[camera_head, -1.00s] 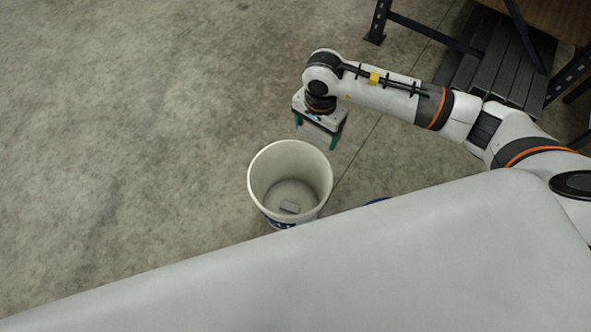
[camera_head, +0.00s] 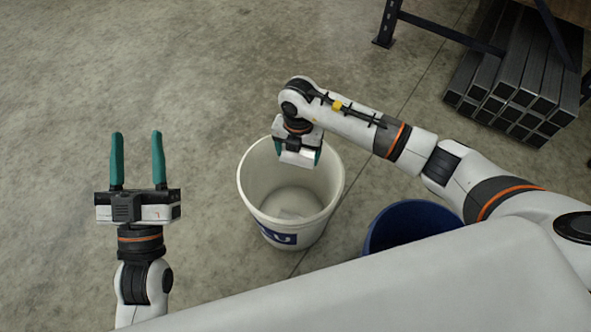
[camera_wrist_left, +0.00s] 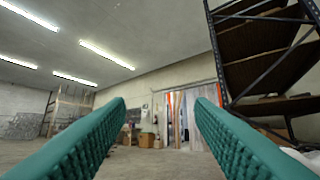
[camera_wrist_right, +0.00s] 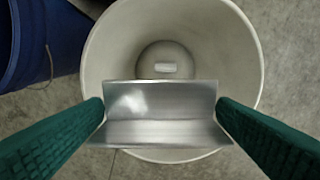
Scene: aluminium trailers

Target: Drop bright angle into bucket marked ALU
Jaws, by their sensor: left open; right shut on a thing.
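The bright angle (camera_wrist_right: 160,105) is a shiny L-shaped metal piece held between the green fingers of my right gripper (camera_wrist_right: 160,118). The bucket has a blue label of which only the end, like "U", can be read. In the right wrist view the bucket (camera_wrist_right: 245,50) opens below the angle, with a small pale piece on its floor. My left gripper (camera_head: 137,160) is open and empty, pointing away over the floor.
A blue bucket (camera_head: 373,232) stands just right of the white one; its inside is dark. Stacked dark square tubes (camera_head: 520,85) lie under a rack (camera_head: 440,38) at the upper right. The concrete floor at left and behind is clear.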

